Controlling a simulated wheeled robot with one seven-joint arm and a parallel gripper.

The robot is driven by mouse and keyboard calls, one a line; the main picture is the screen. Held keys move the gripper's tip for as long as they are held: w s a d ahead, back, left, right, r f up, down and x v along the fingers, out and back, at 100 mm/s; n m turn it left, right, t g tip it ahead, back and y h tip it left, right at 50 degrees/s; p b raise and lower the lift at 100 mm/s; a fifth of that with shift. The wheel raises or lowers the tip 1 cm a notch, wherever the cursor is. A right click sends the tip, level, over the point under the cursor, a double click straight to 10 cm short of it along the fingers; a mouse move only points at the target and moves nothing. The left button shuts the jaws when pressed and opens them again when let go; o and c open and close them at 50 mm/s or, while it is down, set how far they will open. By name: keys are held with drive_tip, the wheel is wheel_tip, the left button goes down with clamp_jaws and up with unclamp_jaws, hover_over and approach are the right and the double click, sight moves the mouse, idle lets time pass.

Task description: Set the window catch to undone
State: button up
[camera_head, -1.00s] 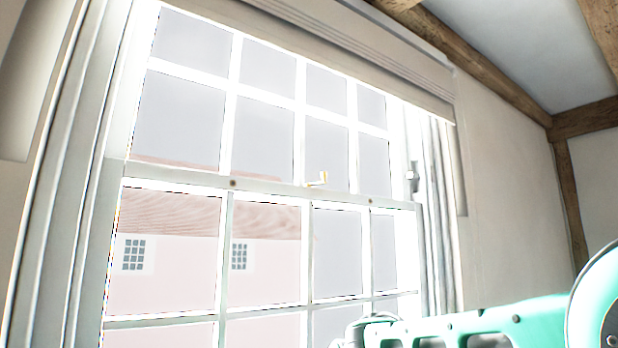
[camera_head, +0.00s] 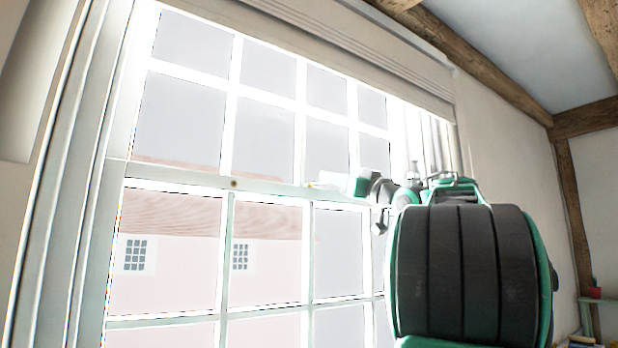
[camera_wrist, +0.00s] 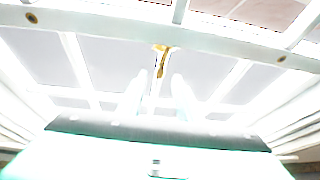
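The window catch (camera_wrist: 161,59) is a small brass piece with a lever, at the middle of the sash window's meeting rail (camera_wrist: 215,42). In the wrist view the lever points down the picture, toward the gap between my fingers. My gripper (camera_wrist: 159,80) has two pale fingers, washed out by glare, standing apart on either side of the lever's line. I cannot tell whether either finger touches it. In the head view my gripper is at the rail from the right, and my arm and gripper hide most of the catch.
The white sash window (camera_head: 225,130) has many panes, with a pink building outside. A blind (camera_head: 350,45) hangs across its top. A pale curtain or frame edge lies right of the window, partly behind my arm. Timber beams (camera_head: 500,75) run along the ceiling.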

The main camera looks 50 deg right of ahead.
drive_tip(key=x, duration=0.9)
drive_tip(key=shift+w+r, duration=0.1)
drive_tip(key=shift+w, duration=0.25)
drive_tip(key=shift+a, duration=0.1)
clamp_jaws()
